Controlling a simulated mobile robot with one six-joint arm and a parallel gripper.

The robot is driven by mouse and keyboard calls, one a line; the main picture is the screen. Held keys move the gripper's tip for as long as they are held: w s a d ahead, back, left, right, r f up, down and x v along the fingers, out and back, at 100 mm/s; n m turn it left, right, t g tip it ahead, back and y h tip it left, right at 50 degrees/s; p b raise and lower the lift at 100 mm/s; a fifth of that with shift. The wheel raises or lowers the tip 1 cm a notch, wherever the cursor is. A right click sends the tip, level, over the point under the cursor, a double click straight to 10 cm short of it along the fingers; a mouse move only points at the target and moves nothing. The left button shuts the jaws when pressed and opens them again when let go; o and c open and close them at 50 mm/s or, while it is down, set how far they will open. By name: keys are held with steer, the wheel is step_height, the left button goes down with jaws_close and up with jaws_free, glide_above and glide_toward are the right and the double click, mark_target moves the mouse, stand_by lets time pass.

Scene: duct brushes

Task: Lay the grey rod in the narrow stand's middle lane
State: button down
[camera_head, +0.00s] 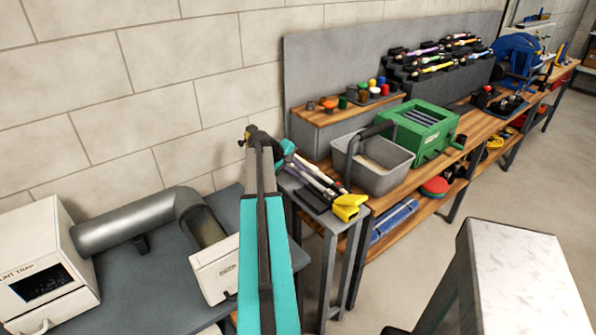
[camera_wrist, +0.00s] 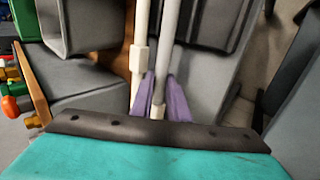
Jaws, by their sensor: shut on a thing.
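The narrow stand (camera_head: 330,222) is a small grey table with a dark rack on top, to the left of the grey tub. Several pale rods (camera_head: 316,176) lie slanted over it, and a yellow piece (camera_head: 350,207) sits at their near end. My gripper (camera_head: 286,153) is over the stand's far end. In the wrist view its purple fingers (camera_wrist: 162,97) are shut on the grey rod (camera_wrist: 168,40). A white rod (camera_wrist: 140,55) with a thicker collar runs close beside it on the left. I cannot tell which lane is under the grey rod, or whether it touches the stand.
The grey tub (camera_head: 381,176) with a dark handle and a green crate (camera_head: 425,130) stand on the bench to the right. A grey pipe (camera_head: 135,222) and a lint trap box (camera_head: 40,265) are at the left. A pale worktop (camera_head: 525,280) fills the near right.

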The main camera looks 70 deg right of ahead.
steer(key=c, duration=1.6)
jaws_free()
steer(key=shift+a, duration=0.1)
steer(key=shift+f, duration=0.1)
steer(key=shift+a, duration=0.15)
steer(key=v, duration=0.4)
steer(key=b+v, duration=0.1)
steer(key=v, duration=0.4)
steer(key=b+v, duration=0.1)
steer(key=v, duration=0.3)
steer(key=shift+r, duration=0.55)
